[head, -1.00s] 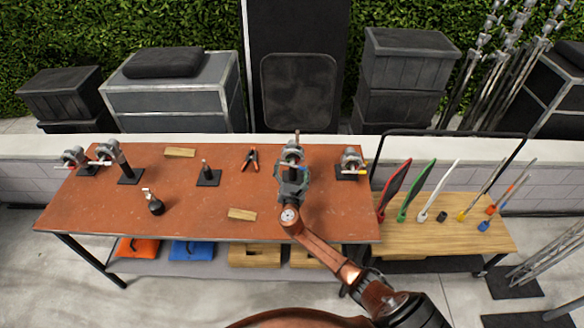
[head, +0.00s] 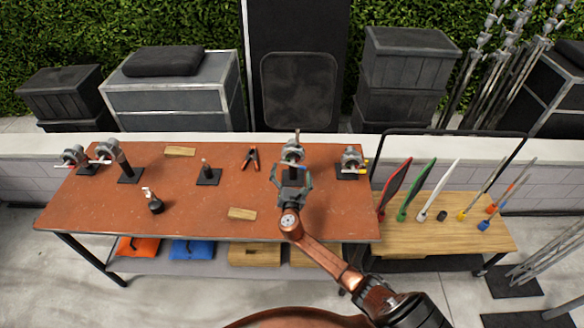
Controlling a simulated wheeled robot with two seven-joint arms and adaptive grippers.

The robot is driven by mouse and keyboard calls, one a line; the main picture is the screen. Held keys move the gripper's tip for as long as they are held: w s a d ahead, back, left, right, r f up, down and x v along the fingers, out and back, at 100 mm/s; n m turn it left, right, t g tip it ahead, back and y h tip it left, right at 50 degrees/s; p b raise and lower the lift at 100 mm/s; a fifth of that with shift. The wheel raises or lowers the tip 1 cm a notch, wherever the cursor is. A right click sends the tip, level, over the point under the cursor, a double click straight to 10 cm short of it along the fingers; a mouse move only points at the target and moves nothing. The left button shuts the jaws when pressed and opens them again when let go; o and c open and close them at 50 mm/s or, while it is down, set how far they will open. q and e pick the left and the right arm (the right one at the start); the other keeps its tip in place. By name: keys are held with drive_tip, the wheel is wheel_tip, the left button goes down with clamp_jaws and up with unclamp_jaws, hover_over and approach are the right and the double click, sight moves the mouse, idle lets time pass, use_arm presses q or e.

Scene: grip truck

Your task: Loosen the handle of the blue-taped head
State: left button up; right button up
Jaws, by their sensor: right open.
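A grey grip head (head: 292,153) stands on a post toward the right of the orange-brown table, with a small blue strip showing at its near side. My right gripper (head: 291,174) is open just in front of this head, its fingers spread left and right. It overlaps the head's lower part in the picture, so I cannot tell whether they touch. The head's handle and its stand's base are mostly hidden by the gripper. Another head (head: 352,159) with a yellow mark stands to the right. Two more heads (head: 73,156) (head: 107,150) stand at the far left. My left gripper is not in view.
A wooden side bench (head: 430,238) holds coloured flags and rods. The table's front middle is mostly clear.

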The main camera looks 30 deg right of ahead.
drive_tip(key=v, duration=1)
drive_tip(key=shift+w, duration=0.15)
